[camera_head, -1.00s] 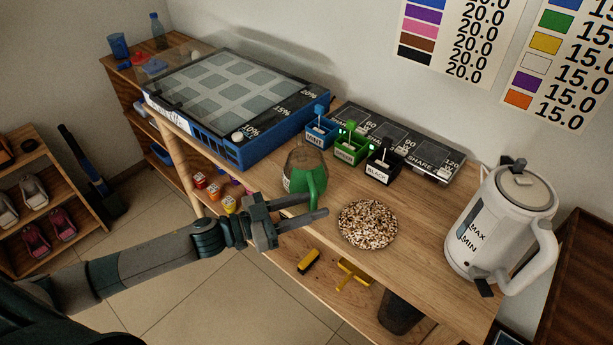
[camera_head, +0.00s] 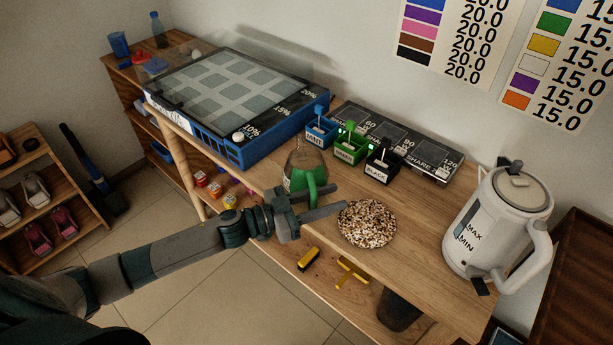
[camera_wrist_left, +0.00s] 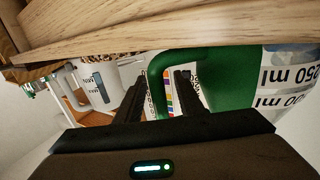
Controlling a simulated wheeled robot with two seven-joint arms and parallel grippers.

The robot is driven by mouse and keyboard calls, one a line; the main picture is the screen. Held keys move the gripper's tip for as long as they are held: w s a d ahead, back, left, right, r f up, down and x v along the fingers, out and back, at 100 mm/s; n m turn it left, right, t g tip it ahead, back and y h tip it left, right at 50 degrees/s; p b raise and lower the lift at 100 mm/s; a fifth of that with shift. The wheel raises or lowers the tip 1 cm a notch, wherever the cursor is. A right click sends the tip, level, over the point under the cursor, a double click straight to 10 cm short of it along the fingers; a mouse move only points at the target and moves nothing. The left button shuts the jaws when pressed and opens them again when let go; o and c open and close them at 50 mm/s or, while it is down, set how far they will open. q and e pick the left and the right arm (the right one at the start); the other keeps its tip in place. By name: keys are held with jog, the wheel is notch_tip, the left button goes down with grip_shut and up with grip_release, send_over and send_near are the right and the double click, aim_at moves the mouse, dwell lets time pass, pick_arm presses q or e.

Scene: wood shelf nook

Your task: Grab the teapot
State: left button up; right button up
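The teapot (camera_head: 296,178) is a clear glass pot with a green handle and stands upright near the front edge of the wooden shelf top. Its green handle (camera_wrist_left: 218,75) and marked glass side (camera_wrist_left: 285,85) show large in the left wrist view. My left gripper (camera_head: 338,196) is open at the handle, its two fingers apart. In the left wrist view, the left gripper (camera_wrist_left: 160,90) has part of the handle between its fingers, with one finger at the handle's opening. I cannot tell whether a finger touches it. My right gripper is out of view.
A round speckled mat (camera_head: 367,223) lies right of the teapot. Blue (camera_head: 320,130), green (camera_head: 349,147) and black (camera_head: 382,162) labelled boxes stand behind. A blue-framed case (camera_head: 235,105) is at the left, a white kettle (camera_head: 495,225) at the right.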

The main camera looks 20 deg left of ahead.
pick_arm(q)
jog(key=shift+c, duration=0.7)
grip_shut()
jog(key=shift+r, duration=0.2)
jog(key=shift+r, duration=0.65)
jog(key=w+d+r, duration=0.3)
jog(key=d+r, duration=0.6)
jog(key=d, duration=0.2)
jog(key=shift+r, duration=0.2)
jog(key=shift+w+d, duration=0.1)
